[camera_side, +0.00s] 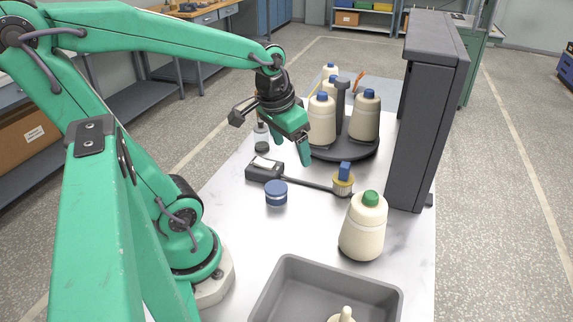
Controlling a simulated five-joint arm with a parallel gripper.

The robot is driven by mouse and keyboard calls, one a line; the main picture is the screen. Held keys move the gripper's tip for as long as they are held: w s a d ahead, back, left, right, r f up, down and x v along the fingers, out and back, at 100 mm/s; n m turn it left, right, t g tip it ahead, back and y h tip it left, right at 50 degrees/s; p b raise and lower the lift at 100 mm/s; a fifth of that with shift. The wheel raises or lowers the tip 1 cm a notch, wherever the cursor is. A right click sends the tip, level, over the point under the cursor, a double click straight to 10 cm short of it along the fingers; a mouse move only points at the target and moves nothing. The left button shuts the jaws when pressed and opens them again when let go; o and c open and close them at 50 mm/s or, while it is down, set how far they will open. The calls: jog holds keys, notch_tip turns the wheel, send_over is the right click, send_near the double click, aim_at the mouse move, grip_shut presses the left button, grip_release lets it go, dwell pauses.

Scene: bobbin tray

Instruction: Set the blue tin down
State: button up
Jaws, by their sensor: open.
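The blue tin (276,193) is a small round tin with a paler band. It stands upright on the pale tabletop (300,232), left of the middle. My gripper (291,150) is above and behind the tin in the picture. Its green fingers are apart, with nothing visible between them. The tin is clear of the fingers, and its whole near side is in view.
A dark tool (266,170) with a long rod lies behind the tin. A carousel (344,153) holds several bobbins. A grey bin (283,281) is in front; a dark panel (419,130) stands right.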

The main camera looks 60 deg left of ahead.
jog(key=s+d+r+m+t, duration=0.2)
jog(key=s+d+r, duration=0.1)
jog(key=d, duration=0.3)
jog(key=shift+r+h, duration=0.4)
dwell(0.9)
